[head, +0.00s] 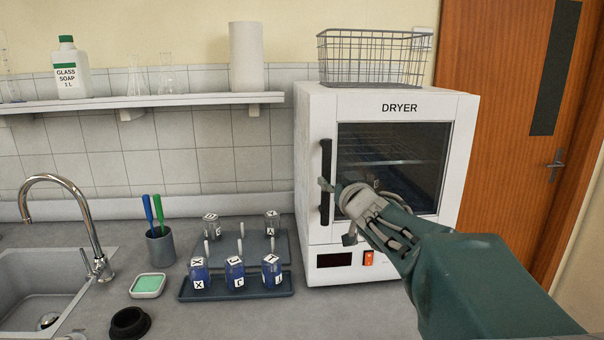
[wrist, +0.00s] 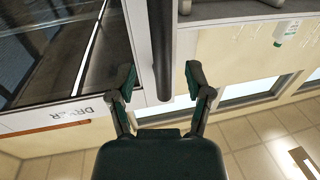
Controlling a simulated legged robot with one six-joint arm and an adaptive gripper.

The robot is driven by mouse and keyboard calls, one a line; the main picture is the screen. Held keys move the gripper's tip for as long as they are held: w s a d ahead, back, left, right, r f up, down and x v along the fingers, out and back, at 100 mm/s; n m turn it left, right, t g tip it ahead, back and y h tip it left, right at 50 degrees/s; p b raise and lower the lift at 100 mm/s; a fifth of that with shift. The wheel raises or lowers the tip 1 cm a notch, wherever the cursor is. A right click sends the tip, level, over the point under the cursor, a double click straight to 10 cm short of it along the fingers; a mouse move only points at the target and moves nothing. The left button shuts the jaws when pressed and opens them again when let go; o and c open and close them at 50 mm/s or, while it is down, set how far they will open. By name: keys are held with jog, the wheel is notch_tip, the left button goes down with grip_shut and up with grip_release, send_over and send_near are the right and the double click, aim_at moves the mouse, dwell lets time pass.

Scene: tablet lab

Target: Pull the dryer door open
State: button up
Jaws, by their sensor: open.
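The white dryer (head: 400,98) stands on the counter at the right in the head view. Its door (head: 330,240) has a dark glass window (head: 400,160) and looks closed. A black vertical handle (head: 326,165) runs along the door's left edge. My gripper (head: 337,211) is at the handle's lower half and partly covers the door. In the wrist view my gripper (wrist: 160,80) is open, with the dark handle bar (wrist: 161,45) between its two fingers. Gaps show between the bar and both fingers. The wrist view also shows the door's white frame (wrist: 139,50).
A wire basket (head: 370,58) sits on top of the dryer. Left of it, racks of labelled bottles (head: 240,292) stand on the counter. A sponge dish (head: 148,286), a brush cup (head: 160,246) and a sink (head: 30,290) are farther left. A wooden door (head: 490,60) is behind, right.

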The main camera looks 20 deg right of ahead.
aim_at(328, 174)
jog(key=w, duration=0.5)
jog(key=shift+d, duration=0.1)
grip_shut()
